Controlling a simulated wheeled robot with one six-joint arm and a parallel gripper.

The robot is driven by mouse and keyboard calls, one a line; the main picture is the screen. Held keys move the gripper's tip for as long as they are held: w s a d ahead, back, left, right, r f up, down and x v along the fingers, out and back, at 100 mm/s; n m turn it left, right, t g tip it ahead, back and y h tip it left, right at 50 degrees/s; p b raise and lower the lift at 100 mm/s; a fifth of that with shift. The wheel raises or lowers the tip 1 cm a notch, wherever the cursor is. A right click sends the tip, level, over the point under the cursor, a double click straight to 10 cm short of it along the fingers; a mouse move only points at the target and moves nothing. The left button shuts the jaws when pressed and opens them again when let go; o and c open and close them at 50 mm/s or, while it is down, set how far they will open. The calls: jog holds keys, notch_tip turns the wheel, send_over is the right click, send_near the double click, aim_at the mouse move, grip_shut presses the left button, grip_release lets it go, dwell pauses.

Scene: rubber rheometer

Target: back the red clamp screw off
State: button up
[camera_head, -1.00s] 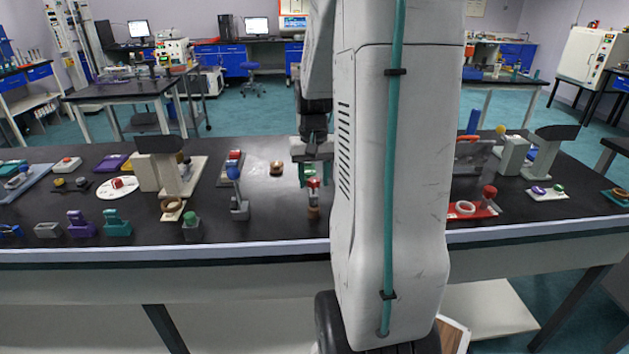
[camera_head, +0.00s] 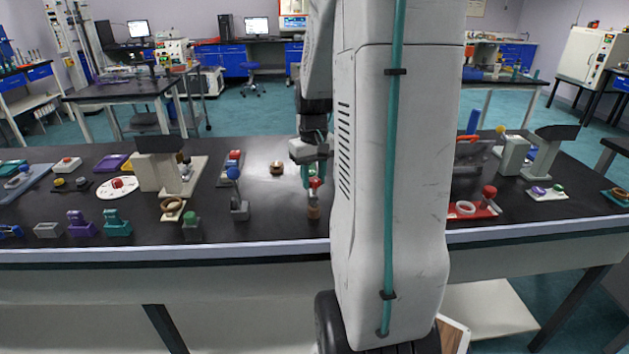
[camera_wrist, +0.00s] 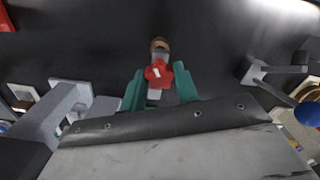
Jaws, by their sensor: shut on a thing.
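The red clamp screw (camera_wrist: 158,73) has a star-shaped knob with a white mark and sits on a small grey clamp (camera_wrist: 154,93) with a brown end piece (camera_wrist: 160,45). In the head view the red screw (camera_head: 315,183) shows small beside my arm, above the brown piece (camera_head: 313,212). My gripper (camera_wrist: 159,80) has teal fingers on either side of the knob and is shut on it. In the head view my gripper (camera_head: 319,170) is partly hidden by my arm. The clamp's lower part is hidden in the wrist view.
A grey stand with a blue ball (camera_head: 233,173) is left of the clamp, and a brown round piece (camera_head: 277,168) lies behind. A red base with a white ring (camera_head: 466,209) is to the right. Bare black bench (camera_head: 275,215) lies between the blue-ball stand and the clamp.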

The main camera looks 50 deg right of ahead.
dwell(0.3)
jog(key=n, duration=0.4)
jog(key=shift+n, duration=0.4)
jog(key=shift+n, duration=2.2)
jog(key=n, duration=0.4)
jog(key=shift+n, duration=0.3)
